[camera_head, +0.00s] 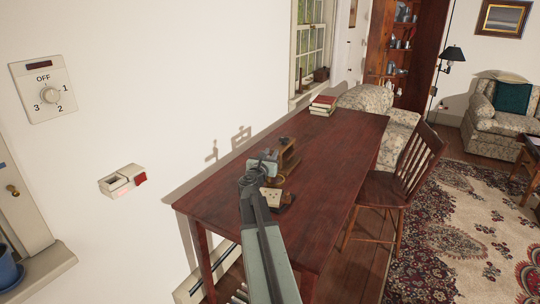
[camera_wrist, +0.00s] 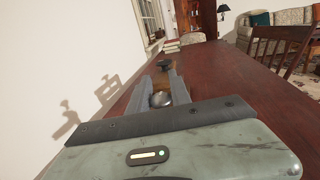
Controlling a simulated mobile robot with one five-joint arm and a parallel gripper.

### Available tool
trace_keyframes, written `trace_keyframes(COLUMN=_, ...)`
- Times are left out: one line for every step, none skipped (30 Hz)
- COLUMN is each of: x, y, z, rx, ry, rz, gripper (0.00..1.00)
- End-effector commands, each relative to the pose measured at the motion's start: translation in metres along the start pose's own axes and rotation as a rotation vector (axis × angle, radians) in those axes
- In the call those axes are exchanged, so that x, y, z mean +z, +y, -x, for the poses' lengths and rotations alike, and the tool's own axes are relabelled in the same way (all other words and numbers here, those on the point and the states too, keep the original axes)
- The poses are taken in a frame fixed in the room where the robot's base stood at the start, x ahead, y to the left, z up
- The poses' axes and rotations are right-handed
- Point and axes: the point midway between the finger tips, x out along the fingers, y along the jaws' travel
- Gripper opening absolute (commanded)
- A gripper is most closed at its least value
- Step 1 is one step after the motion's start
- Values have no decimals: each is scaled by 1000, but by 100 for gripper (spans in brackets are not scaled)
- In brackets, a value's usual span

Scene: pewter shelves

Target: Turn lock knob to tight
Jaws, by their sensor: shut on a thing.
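A small wooden device (camera_head: 289,158) stands on the dark red table (camera_head: 335,150), partly hidden behind my gripper. A rounded silver knob (camera_wrist: 160,99), which looks like the lock knob, sits between my gripper's fingers in the wrist view. My gripper (camera_wrist: 164,92) is shut on this knob. In the head view my gripper (camera_head: 264,163) reaches over the table to the device, and the knob is hidden. A dark round cap (camera_wrist: 164,65) tops the device beyond the fingers. I cannot read any tight mark or the knob's turn.
A wall dial (camera_head: 50,95) marked OFF, 1, 2, 3 and a small white box with a red part (camera_head: 140,178) are on the left wall. Books (camera_head: 323,104) lie at the table's far end. A wooden chair (camera_head: 400,185) stands right of the table. The table's right side is clear.

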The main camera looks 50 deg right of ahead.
Motion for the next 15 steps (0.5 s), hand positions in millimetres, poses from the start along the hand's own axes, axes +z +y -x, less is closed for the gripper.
trace_keyframes(x=0, y=0, z=0, rx=-4, ry=0, rz=1, gripper=0)
trace_keyframes(x=0, y=0, z=0, rx=-6, ry=0, rz=1, gripper=0)
trace_keyframes(x=0, y=0, z=0, rx=-8, ry=0, rz=1, gripper=0)
trace_keyframes(x=0, y=0, z=0, rx=-9, ry=0, rz=1, gripper=0)
trace_keyframes(x=0, y=0, z=0, rx=-10, ry=0, rz=1, gripper=0)
trace_keyframes(x=0, y=0, z=0, rx=-10, ry=0, rz=1, gripper=0)
trace_keyframes(x=0, y=0, z=0, rx=-11, ry=0, rz=1, gripper=0)
trace_keyframes(x=0, y=0, z=0, rx=-10, ry=0, rz=1, gripper=0)
trace_keyframes(x=0, y=-1, z=0, rx=-10, ry=0, rz=1, gripper=0)
trace_keyframes(x=0, y=-1, z=0, rx=-10, ry=0, rz=1, gripper=0)
trace_keyframes(x=0, y=-1, z=0, rx=-10, ry=0, rz=1, gripper=0)
trace_keyframes(x=0, y=-1, z=0, rx=-10, ry=0, rz=1, gripper=0)
trace_keyframes(x=0, y=-1, z=0, rx=-10, ry=0, rz=1, gripper=0)
trace_keyframes(x=0, y=-1, z=0, rx=-10, ry=0, rz=1, gripper=27)
trace_keyframes(x=0, y=-1, z=0, rx=-10, ry=0, rz=1, gripper=38)
